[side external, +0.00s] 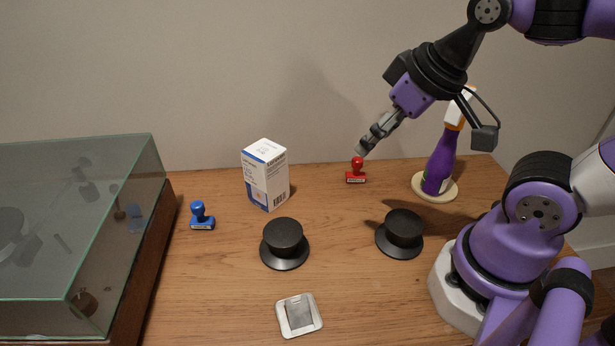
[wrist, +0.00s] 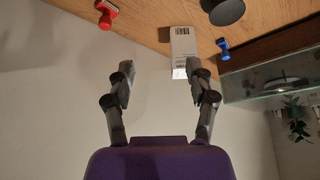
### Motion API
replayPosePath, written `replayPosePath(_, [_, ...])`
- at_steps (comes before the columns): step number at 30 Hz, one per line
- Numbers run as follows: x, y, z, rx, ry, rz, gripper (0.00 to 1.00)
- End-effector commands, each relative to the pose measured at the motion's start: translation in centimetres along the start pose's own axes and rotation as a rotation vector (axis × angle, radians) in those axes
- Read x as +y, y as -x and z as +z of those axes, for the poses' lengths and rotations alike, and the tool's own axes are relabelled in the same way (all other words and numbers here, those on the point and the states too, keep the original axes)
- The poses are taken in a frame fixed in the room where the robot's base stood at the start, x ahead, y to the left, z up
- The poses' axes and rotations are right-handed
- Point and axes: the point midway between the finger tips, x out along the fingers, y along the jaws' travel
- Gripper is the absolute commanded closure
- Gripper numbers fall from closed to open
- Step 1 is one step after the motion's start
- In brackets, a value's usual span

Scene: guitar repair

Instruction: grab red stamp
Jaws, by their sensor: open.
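The red stamp (side external: 356,172) stands upright near the back edge of the wooden table, between the white box and the purple bottle. It also shows at the top left of the wrist view (wrist: 105,17). My gripper (side external: 363,146) is just above the stamp's knob in the side view; whether it touches cannot be told there. In the wrist view my gripper (wrist: 160,72) is open and empty, and the stamp lies outside the space between its fingers, up and to the left.
A white box (side external: 265,178), a blue stamp (side external: 201,216), two black knobbed discs (side external: 284,241) (side external: 401,232), a silver square item (side external: 298,315) and a purple spray bottle (side external: 440,160) stand around. A glass-covered case (side external: 75,220) fills the left. Bare table lies between them.

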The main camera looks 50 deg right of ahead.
Motion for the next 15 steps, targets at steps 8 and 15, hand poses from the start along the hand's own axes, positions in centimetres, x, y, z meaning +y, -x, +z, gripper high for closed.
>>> replayPosePath(8, [1.6, -0.9, -1.4, -0.072, -0.024, 0.027, 0.37])
replayPosePath(15, [7.0, -4.9, -3.8, -0.252, -0.088, 0.052, 0.37])
